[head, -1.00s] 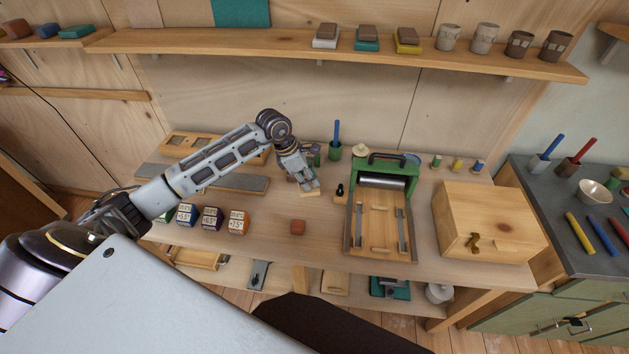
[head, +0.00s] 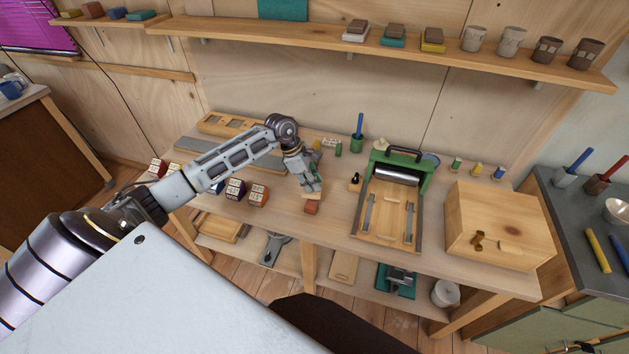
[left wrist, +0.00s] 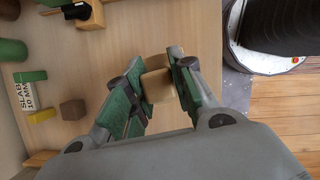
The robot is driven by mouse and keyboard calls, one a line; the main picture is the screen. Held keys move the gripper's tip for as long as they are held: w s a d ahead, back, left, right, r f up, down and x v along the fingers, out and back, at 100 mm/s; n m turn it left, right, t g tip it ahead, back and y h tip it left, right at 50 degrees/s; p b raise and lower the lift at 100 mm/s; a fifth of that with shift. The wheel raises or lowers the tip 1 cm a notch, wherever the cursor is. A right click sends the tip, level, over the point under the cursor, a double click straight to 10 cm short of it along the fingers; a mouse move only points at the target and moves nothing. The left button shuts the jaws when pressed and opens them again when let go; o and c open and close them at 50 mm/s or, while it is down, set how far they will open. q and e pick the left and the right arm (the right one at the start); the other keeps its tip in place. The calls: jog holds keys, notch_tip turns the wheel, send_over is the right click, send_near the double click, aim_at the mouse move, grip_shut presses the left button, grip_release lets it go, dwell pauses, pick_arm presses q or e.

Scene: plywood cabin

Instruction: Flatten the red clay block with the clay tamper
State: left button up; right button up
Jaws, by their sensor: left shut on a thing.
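The red clay block (head: 311,208) lies on the workbench near its front edge in the head view. My left gripper (head: 311,184) is just above and behind it, shut on the clay tamper, whose pale wooden base (head: 313,194) shows below the fingers. The base is right over or at the back edge of the block; I cannot tell whether they touch. In the left wrist view, the tamper's tan wooden part (left wrist: 156,84) sits between the green-padded fingers (left wrist: 158,80), and I cannot make out the clay there. My right gripper is not in view.
A green roller press (head: 390,205) stands right of the clay, with a black-knobbed wooden block (head: 355,181) between. Dice-like labelled blocks (head: 258,195) stand to the left. A wooden box (head: 500,225) is at the right. A green cup (head: 358,146) stands behind.

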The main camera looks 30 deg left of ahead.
aim_at(311, 194)
pick_arm(q)
jog(key=shift+s+m, duration=0.2)
jog(key=shift+m, duration=0.3)
jog(key=shift+m+g, duration=0.4)
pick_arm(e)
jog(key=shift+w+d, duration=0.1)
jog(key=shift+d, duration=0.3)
pick_arm(q)
jog(key=shift+s+m, duration=0.1)
jog(key=shift+m, duration=0.2)
jog(key=shift+f, duration=0.25)
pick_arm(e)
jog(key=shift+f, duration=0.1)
pick_arm(q)
jog(key=shift+f+b, duration=1.1)
jog(key=shift+f, duration=1.3)
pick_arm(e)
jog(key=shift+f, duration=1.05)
pick_arm(q)
jog(key=shift+f+b, duration=0.4)
jog(key=shift+b, duration=0.55)
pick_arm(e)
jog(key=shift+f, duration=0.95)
pick_arm(q)
jog(key=shift+s+f, duration=0.1)
jog(key=shift+f, duration=0.1)
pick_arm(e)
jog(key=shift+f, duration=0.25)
